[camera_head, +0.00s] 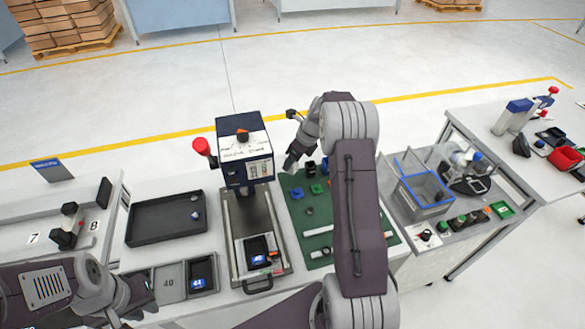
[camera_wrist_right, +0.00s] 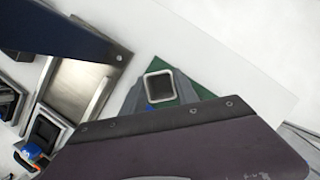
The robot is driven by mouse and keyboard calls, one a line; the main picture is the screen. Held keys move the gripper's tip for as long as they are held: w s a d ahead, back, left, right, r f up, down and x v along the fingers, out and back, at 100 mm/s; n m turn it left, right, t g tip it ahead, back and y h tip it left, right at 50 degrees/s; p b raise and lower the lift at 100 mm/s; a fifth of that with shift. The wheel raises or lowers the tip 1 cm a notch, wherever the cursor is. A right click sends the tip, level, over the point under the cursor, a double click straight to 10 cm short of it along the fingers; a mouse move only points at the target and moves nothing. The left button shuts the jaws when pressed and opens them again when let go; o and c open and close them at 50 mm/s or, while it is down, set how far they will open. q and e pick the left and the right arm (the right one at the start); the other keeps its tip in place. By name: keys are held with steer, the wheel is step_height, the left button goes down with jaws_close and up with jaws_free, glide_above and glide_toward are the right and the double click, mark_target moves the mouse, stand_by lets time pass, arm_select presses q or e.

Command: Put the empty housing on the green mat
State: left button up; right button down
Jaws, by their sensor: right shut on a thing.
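The green mat (camera_head: 317,222) lies on the middle table, partly hidden by my right arm; a strip of it (camera_wrist_right: 196,90) shows in the right wrist view. My right gripper (camera_head: 293,160) is above the mat's far left corner. In the right wrist view it (camera_wrist_right: 158,92) is shut on a small square grey housing (camera_wrist_right: 149,76) with a dark, hollow-looking inside. In the head view the housing is too small and covered to make out. My left gripper (camera_head: 138,298) is low at the left, near the numbered trays; its finger gap is unclear.
Small blue, green and dark parts (camera_head: 309,211) lie on the mat. Left of it stands a blue press (camera_head: 245,155) with a red knob and a metal track. A blue-rimmed bin (camera_head: 425,205) stands to the right.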

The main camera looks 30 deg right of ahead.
mark_target(292, 170)
steer(key=shift+s, duration=0.2)
steer(key=f, duration=0.4)
steer(key=shift+w, duration=0.2)
arm_select(q)
steer(key=shift+s, duration=0.15)
arm_select(e)
steer(key=shift+s, duration=0.1)
steer(key=shift+f, duration=0.15)
steer(key=c, duration=0.9)
jaws_free()
steer(key=shift+c, duration=0.2)
arm_select(q)
steer(key=shift+r, duration=0.25)
arm_select(e)
steer(key=v, duration=1.2)
